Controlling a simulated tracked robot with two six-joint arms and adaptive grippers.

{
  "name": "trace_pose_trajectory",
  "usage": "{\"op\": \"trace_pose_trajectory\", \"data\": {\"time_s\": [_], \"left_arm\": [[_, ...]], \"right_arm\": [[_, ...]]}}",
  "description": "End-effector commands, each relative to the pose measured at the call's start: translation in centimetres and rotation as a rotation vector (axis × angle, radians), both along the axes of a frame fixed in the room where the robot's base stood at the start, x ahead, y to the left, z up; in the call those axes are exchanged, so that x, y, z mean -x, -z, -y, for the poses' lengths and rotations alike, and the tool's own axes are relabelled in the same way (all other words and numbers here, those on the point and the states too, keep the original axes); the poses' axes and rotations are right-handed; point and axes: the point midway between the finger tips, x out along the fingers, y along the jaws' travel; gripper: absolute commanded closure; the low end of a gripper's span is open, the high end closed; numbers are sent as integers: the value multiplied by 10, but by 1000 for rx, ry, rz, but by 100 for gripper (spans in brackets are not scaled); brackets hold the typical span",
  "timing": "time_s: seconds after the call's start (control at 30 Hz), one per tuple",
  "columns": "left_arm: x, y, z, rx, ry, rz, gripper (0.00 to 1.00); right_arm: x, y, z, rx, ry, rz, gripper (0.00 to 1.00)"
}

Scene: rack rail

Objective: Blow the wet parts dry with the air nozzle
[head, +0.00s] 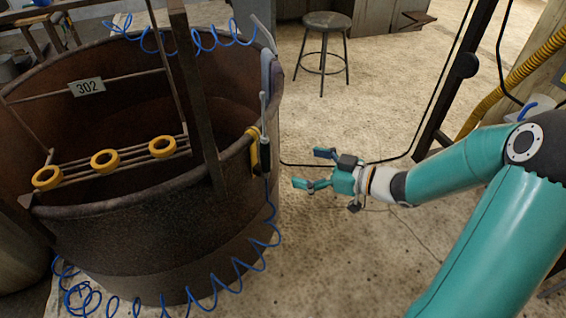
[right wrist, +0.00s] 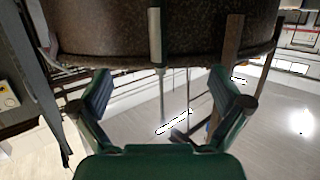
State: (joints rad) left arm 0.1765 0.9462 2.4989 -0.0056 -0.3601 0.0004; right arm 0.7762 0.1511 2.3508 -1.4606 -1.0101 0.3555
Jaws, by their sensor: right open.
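Three yellow rings (head: 104,159) sit in a row on a metal rack (head: 70,180) inside a large brown round tub (head: 130,225). I cannot tell whether they are wet. A nozzle-like tool with a slim grey barrel and a yellow and black body (head: 254,152) hangs on the tub's right rim, with a coiled blue hose (head: 240,265) below. A second grey tool (head: 268,70) hangs on the rim behind it. My right gripper (head: 307,168) is open and empty, right of the tub and apart from the nearer tool. In the right wrist view its open fingers (right wrist: 165,108) face the tub (right wrist: 100,30). My left gripper is out of view.
A number plate marked 302 (head: 87,87) is on a bar across the tub. A stool (head: 326,50) stands behind on pale floor. A yellow corrugated hose (head: 510,80) runs at the right.

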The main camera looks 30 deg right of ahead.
Motion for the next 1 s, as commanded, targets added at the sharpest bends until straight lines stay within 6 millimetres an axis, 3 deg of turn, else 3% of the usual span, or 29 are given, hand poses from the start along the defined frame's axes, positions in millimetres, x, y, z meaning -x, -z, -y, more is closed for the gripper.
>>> {"op": "trace_pose_trajectory", "data": {"time_s": [0.4,0.7,1.0], "left_arm": [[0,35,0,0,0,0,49],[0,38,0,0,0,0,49],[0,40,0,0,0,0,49]], "right_arm": [[-52,18,-28,-1,-3,1,0],[-86,25,-44,-1,-2,-1,0],[-99,28,-50,-1,-1,-1,0]]}}
